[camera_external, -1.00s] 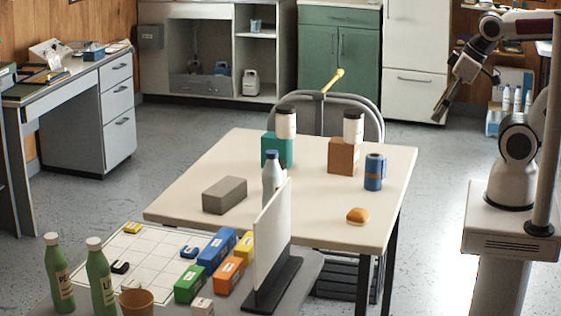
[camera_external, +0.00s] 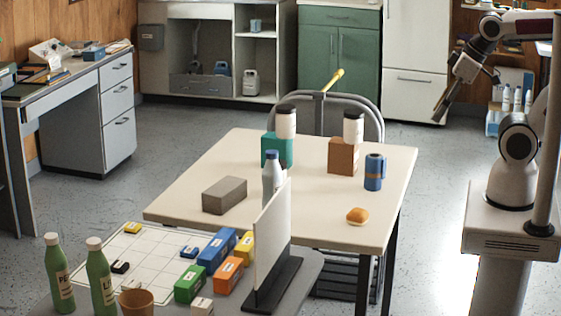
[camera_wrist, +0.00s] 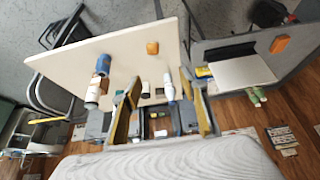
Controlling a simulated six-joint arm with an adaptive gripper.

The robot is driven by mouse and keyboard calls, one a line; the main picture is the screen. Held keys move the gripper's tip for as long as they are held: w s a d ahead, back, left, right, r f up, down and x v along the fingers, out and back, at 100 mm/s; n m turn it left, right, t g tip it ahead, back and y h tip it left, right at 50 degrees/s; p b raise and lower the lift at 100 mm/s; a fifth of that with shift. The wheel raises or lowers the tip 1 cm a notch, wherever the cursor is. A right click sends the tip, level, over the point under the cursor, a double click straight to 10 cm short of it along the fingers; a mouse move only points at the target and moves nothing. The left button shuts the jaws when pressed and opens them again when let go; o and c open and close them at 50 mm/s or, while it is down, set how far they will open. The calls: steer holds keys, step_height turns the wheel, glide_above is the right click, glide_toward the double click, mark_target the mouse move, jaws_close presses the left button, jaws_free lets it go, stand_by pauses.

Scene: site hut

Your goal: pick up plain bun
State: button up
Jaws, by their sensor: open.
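The plain bun (camera_external: 357,216) is a small golden-brown bun lying near the front right edge of the cream table (camera_external: 315,205). In the wrist view the bun (camera_wrist: 152,47) lies on the table top, apart from my gripper. My gripper (camera_external: 440,108) hangs in the air to the right of and behind the table, well away from the bun. In the wrist view my gripper (camera_wrist: 164,100) has its two fingers spread apart, with nothing held between them.
An upright white panel (camera_external: 271,235) stands front left. Table around the bun is clear.

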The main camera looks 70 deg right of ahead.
steer(key=o, duration=0.6)
steer(key=shift+o, duration=0.2)
steer(key=shift+w, duration=0.1)
